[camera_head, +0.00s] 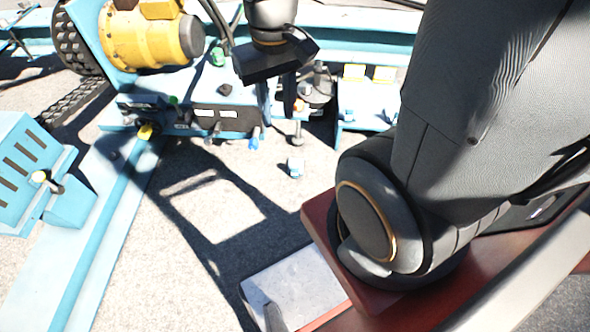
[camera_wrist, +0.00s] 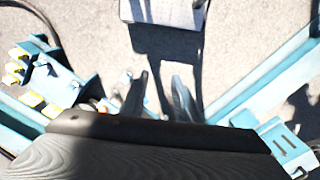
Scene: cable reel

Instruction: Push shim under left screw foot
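A small pale blue block (camera_head: 295,168), which looks like the shim, lies on the concrete below the blue frame in the head view. A grey screw foot (camera_head: 298,134) hangs from the frame just above it in the picture; the block appears apart from it. I cannot tell for sure that this is the left foot. My gripper (camera_head: 276,106) points down near the frame, left of the foot and block in the picture. Its two fingers stand apart with nothing visible between them, also in the wrist view (camera_wrist: 160,98). Its body hides part of the frame.
A yellow motor (camera_head: 150,40) sits at the upper left. A blue beam (camera_head: 85,240) runs along the left ground, beside a slotted blue box (camera_head: 25,165). A grey plate (camera_head: 300,280) is at the bottom. Open concrete (camera_head: 210,240) lies between them.

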